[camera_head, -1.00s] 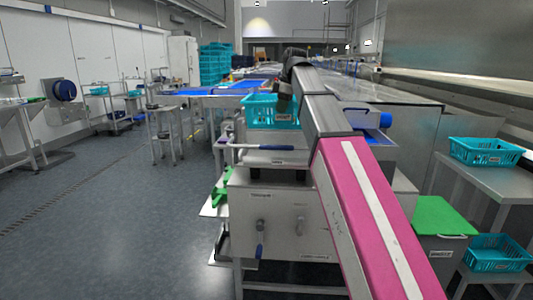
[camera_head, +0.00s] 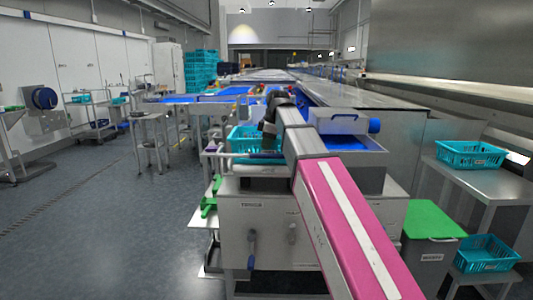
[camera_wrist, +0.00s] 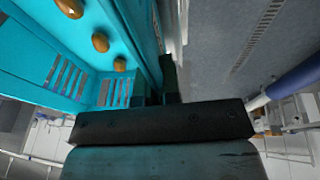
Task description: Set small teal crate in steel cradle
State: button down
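The small teal crate (camera_head: 243,140) is just left of my wrist in the head view, at the top of a steel machine. It fills the left of the wrist view (camera_wrist: 125,35), where several brown dates lie in it. My gripper (camera_wrist: 165,78) has its dark fingers close together at the crate's wall and appears shut on it. The fingertips are partly hidden. A steel frame with a blue-sleeved bar (camera_head: 255,161), seemingly the cradle, is right below the crate. My arm hides its right side, and I cannot tell whether crate and frame touch.
Two other teal crates, upper (camera_head: 470,154) and lower (camera_head: 485,253), stand on steel shelves at right. A green-lidded bin (camera_head: 433,220) is beside them. A blue-lined steel basin (camera_head: 350,143) is right of my wrist. Open floor (camera_head: 110,230) is at left.

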aim_at(266, 151)
jog(key=shift+f, duration=1.8)
jog(key=c, duration=1.3)
grip_release()
jog(key=v, duration=1.2)
